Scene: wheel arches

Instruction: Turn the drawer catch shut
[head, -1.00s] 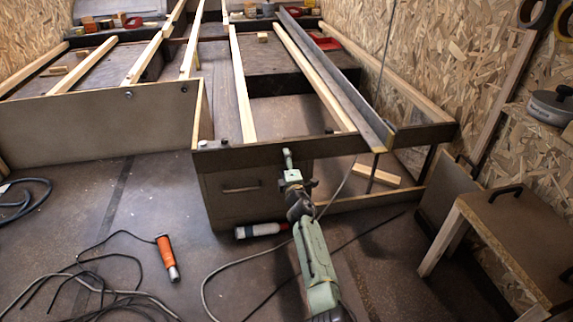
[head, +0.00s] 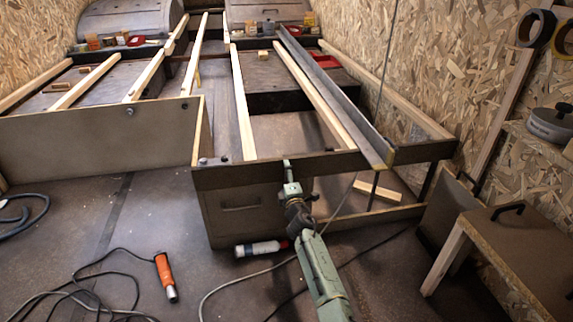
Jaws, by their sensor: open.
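The drawer (head: 243,222) is a dark brown front with a slot-like handle (head: 240,208), under the front rail (head: 240,173) of the wooden bed frame. It looks closed, flush in its opening. My gripper (head: 288,170) is open at the drawer's upper right, its tips against or just before the front rail. Nothing is seen held in it. I cannot make out the drawer catch; it may be hidden behind my gripper or arm. Whether the tips touch anything cannot be told.
A red-and-white canister (head: 261,248) lies below the drawer. An orange-handled tool (head: 165,277) and loose cables (head: 80,285) lie on the left floor. A small table (head: 515,240) stands at right. Pale slats (head: 243,105) lie across the frame above. Floor between tool and drawer is mostly clear.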

